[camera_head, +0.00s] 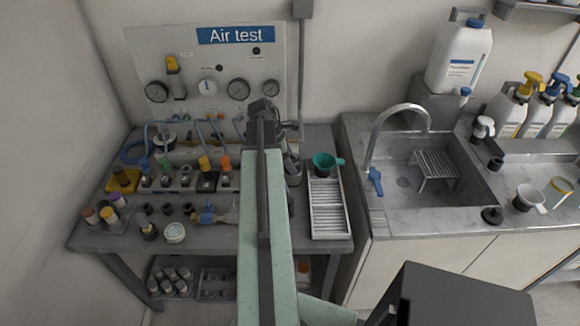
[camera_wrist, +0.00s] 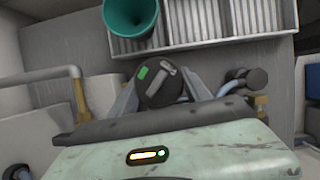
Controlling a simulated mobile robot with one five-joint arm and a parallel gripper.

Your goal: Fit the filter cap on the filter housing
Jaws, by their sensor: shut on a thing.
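My gripper (camera_wrist: 163,92) is shut on a dark round cap, which I take to be the filter cap (camera_wrist: 150,96). In the wrist view the cap sits between the two grey fingers and shows a green mark and a grey bar on its face. What lies under the cap is hidden, so I cannot tell whether it touches anything. In the head view my arm covers the middle of the workbench (camera_head: 205,238), and the cap is not clear there. I cannot pick out the filter housing for certain; it may be behind my arm or under the cap.
A teal cup (camera_head: 323,162) stands at the back of a white ribbed tray (camera_head: 345,215), right of my arm. Small fittings and a row of valves (camera_head: 185,180) crowd the bench's left. The gauge panel (camera_head: 207,75) rises behind. A sink (camera_head: 440,165) lies right.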

